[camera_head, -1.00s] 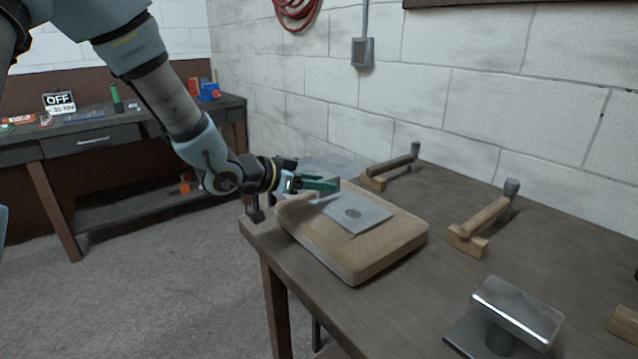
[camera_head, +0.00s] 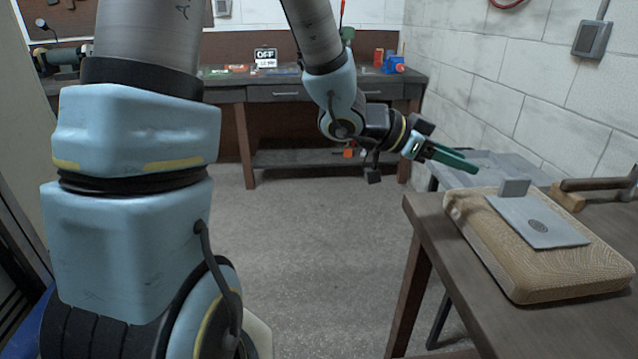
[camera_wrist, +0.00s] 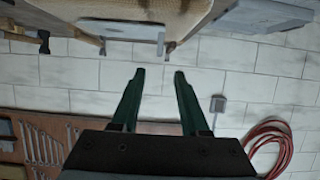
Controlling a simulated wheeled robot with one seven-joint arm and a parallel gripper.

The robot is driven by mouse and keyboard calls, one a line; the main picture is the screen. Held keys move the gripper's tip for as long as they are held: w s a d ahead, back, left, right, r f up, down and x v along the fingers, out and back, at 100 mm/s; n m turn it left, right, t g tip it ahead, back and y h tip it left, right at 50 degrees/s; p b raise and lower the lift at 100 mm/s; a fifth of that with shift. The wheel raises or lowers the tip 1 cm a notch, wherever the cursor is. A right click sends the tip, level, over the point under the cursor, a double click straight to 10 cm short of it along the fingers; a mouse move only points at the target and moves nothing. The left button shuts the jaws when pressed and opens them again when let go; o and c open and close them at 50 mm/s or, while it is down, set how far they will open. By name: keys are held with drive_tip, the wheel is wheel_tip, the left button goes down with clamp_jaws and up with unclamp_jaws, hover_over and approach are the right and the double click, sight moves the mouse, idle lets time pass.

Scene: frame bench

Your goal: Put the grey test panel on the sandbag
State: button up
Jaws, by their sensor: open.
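The grey test panel (camera_head: 514,211) lies flat on top of the tan sandbag (camera_head: 512,272) in the head view, with an upright tab at its far left end and a dark round mark on its plate. The sandbag rests on the brown bench at the right. My gripper (camera_head: 459,160) is beyond the bag's far left corner, its green fingers apart and empty. In the wrist view the fingers (camera_wrist: 159,76) are spread with a clear gap.
A wooden-handled hammer (camera_head: 597,184) lies on the bench behind the sandbag. A grey surface (camera_head: 492,165) stands behind the bench. A second workbench (camera_head: 290,93) with small items is at the back. The floor (camera_head: 310,260) between is clear.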

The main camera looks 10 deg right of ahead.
drive_tip(key=w+a+f+n+t+y, duration=0.4)
drive_tip(key=w+a, duration=0.3)
drive_tip(key=a, duration=0.4)
drive_tip(key=w+a+f+n+t+y, duration=0.2)
drive_tip(key=w+a+n+t+y, duration=0.25)
drive_tip(key=w+a, duration=0.4)
drive_tip(key=s+a+f+n+g+y, duration=0.1)
drive_tip(key=s+a+n+g+y, duration=0.1)
drive_tip(key=s+a, duration=0.4)
drive_tip(key=s+a+f+n+g+y, duration=0.2)
drive_tip(key=s+a+n+g, duration=0.2)
drive_tip(key=a, duration=0.8)
drive_tip(key=s+n, duration=0.2)
drive_tip(key=n, duration=0.1)
drive_tip(key=shift+s+a+y, duration=0.15)
drive_tip(key=shift+a+y, duration=0.1)
drive_tip(key=shift+y, duration=0.1)
